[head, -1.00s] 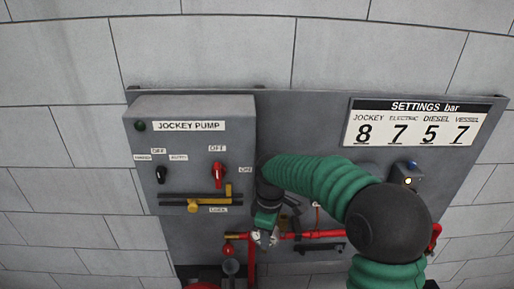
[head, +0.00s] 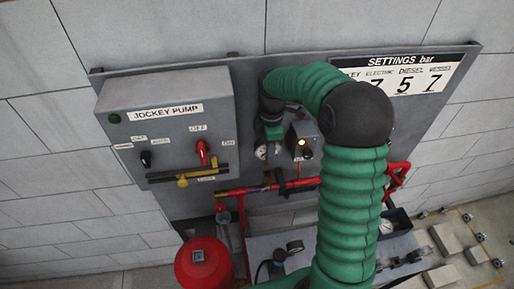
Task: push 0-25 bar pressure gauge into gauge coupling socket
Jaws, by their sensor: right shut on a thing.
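My right gripper (head: 270,146) is shut on a small round gauge with a white face (head: 261,152). The gauge's scale is too small to read. The gripper points down in front of the grey wall panel, between the jockey pump box and a small box with a lit amber lamp. The gauge appears above the red pipe (head: 250,190) and apart from it. I cannot make out the coupling socket for certain. My left gripper is not in view.
The jockey pump box (head: 130,120) is left of the gripper, with a red switch (head: 203,152). The lamp box (head: 302,128) is close on its right. Another gauge (head: 386,226) lies right of my arm.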

